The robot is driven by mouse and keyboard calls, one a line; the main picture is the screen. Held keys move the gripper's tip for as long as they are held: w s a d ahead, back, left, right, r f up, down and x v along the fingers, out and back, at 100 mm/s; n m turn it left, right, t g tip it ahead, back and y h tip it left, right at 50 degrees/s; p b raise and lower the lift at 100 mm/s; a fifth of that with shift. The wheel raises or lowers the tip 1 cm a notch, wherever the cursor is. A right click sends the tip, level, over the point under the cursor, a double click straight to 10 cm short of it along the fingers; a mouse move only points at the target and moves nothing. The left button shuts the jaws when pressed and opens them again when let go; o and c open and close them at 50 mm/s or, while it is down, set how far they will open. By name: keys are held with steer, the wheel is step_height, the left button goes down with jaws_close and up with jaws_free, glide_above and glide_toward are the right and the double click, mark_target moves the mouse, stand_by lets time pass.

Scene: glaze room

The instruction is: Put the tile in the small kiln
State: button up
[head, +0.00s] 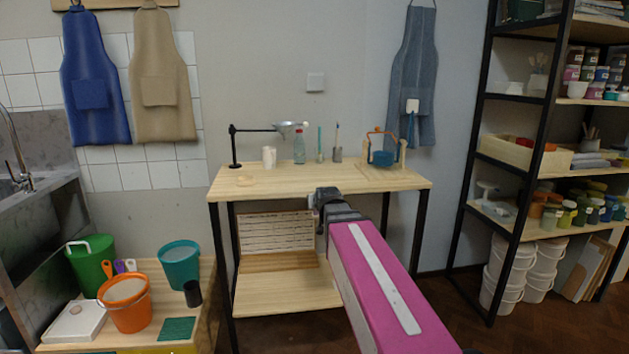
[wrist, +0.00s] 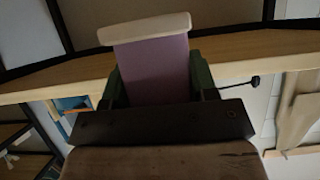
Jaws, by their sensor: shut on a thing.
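My gripper (wrist: 158,85) is shut on a flat purple slab with a cream edge, which looks like the tile (wrist: 155,65). In the wrist view the slab sits between two dark green fingers, its cream edge pointing away from the palm. In the head view my gripper (head: 322,198) is at the front edge of the wooden table, and my arm hides most of it.
The table top (head: 300,185) holds a white cup (head: 269,157), a bottle (head: 299,147) and a blue pot (head: 383,157) along the back; its front is mostly clear. The lower shelf (head: 285,292) is bare in front. Buckets (head: 127,304) stand left, a black shelving unit (head: 510,150) right.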

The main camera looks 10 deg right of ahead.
step_height(320, 180, up, 18)
steer(key=w+a, duration=0.1)
steer(key=w, duration=0.2)
glide_above(317, 182)
step_height(317, 182, down, 6)
steer(key=shift+s, duration=0.15)
steer(key=shift+d+f, duration=0.1)
steer(key=shift+f, duration=2.05)
steer(key=o, duration=1)
steer(key=shift+f, duration=0.1)
